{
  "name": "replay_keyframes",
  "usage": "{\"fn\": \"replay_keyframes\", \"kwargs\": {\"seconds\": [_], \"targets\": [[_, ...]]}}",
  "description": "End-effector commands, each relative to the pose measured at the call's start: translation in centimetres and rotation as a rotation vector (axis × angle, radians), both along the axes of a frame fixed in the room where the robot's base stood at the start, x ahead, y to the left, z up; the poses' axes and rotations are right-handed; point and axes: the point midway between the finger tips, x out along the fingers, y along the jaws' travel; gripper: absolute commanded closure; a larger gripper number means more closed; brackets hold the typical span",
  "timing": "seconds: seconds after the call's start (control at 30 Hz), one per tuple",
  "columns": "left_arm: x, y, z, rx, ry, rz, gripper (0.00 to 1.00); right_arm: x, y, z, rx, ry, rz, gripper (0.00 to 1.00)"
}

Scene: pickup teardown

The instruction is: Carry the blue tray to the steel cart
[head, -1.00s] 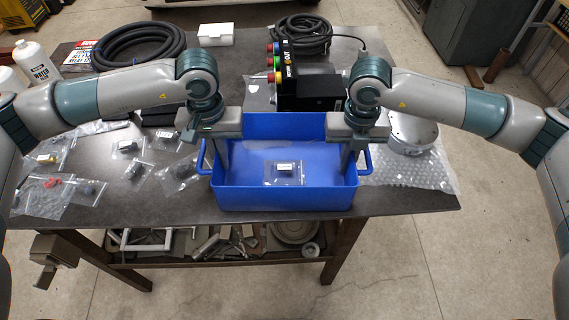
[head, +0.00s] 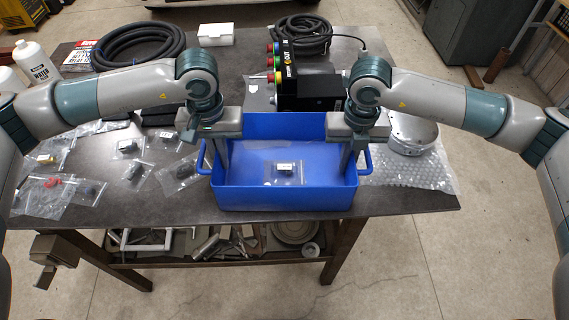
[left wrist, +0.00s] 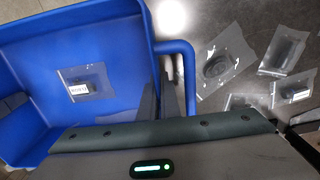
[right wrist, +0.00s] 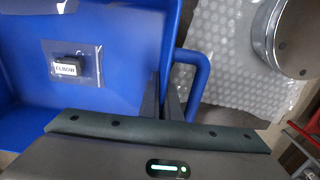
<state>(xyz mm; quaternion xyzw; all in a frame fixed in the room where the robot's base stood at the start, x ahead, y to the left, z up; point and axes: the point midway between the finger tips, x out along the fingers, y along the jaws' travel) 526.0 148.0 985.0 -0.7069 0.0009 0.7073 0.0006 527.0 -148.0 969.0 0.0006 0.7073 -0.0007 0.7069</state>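The blue tray (head: 284,197) is upright at the front middle of the dark table. A clear bag (head: 284,172) with a small labelled part lies inside it; the label reads "ELBOW" in the right wrist view (right wrist: 72,64). My left gripper (head: 222,165) is at the tray's left side wall, its fingers closed around the wall beside the handle (left wrist: 178,47). My right gripper (head: 349,163) is closed the same way on the right wall, beside the other handle (right wrist: 195,65). I cannot tell any gap under the tray. I cannot make out a steel cart.
Several bagged parts (head: 130,147) lie left of the tray. A round metal part (head: 412,134) on bubble wrap (head: 425,178) lies close at its right. A black device with coloured buttons (head: 305,85) and coiled hose (head: 138,47) are behind. Floor (head: 400,270) is clear at the front right.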

Motion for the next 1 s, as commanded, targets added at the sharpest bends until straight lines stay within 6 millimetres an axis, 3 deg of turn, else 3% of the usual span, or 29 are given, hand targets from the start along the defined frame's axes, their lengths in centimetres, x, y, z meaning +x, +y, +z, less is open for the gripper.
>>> {"fn": "replay_keyframes", "kwargs": {"seconds": [1.0], "targets": [[0.0,0.1,5.0,0.001,-0.001,0.001,1.0,0.0,-0.1,5.0,-0.001,0.0,-0.001,1.0]]}}
